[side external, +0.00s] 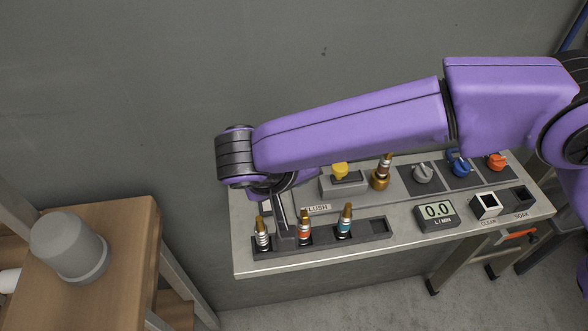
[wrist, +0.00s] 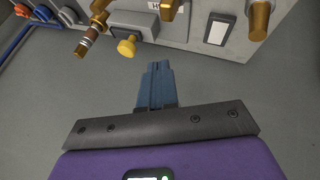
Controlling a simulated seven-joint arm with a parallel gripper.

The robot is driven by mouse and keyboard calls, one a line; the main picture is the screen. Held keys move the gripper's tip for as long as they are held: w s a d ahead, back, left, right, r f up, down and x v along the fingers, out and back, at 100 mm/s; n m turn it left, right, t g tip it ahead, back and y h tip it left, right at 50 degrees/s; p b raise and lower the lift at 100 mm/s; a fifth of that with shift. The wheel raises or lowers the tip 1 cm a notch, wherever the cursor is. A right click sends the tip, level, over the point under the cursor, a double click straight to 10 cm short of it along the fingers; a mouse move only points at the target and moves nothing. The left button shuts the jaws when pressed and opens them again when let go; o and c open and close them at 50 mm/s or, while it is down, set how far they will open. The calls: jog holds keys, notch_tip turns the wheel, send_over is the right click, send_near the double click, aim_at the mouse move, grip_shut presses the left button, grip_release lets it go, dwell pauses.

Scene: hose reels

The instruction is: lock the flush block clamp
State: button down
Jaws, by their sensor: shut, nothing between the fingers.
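The flush block (side external: 343,185) is a grey block on the bench, behind the FLUSH label. A yellow knob (side external: 340,171) sits on it, and the knob also shows in the wrist view (wrist: 127,46). A brass fitting (side external: 380,180) with a brown-tipped piece in it stands at the block's right end. My gripper (side external: 282,220) points down left of the block, near the rack. In the wrist view its fingers (wrist: 156,75) are together and empty, apart from the knob. I cannot tell whether the clamp is locked.
A dark rack (side external: 376,229) at the front holds three brown-tipped nozzles, with an empty slot at right. Grey, blue (side external: 459,164) and orange (side external: 496,161) knobs line the back right. A display (side external: 436,214) reads 0.0.

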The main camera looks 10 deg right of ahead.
aim_at(346, 170)
jog(key=x, duration=0.5)
jog(key=shift+f, duration=0.1)
jog(key=d, duration=0.2)
jog(key=shift+w+d, duration=0.5)
jog(key=shift+d, duration=0.45)
jog(key=shift+d, duration=1.85)
jog(key=a, duration=0.2)
jog(key=s+a, duration=0.1)
jog(key=a, duration=0.1)
jog(key=v, duration=1)
